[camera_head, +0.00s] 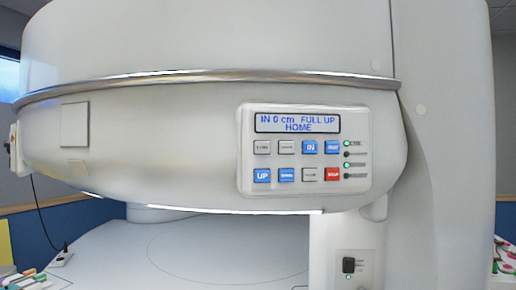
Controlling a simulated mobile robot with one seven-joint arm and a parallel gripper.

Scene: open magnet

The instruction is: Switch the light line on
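The control panel (305,152) is on the front of the large white magnet housing, right of the middle. Its display (297,123) reads "IN 0 cm FULL UP HOME". Below it are two rows of buttons. The grey top-left button (262,147) has a small, blurred label that may read "LINE". A blue IN button (309,147), a blue UP button (262,176) and a red STOP button (333,174) also show. Small indicators run down the panel's right side; the top one (347,143) is green. My gripper is not in view.
The magnet's rounded upper housing (200,40) overhangs a pale flat surface (180,250). A white column (345,235) below the panel carries a black switch (348,265). A black cable hangs at the left. Small coloured items (22,278) lie at the lower left. The space before the panel looks clear.

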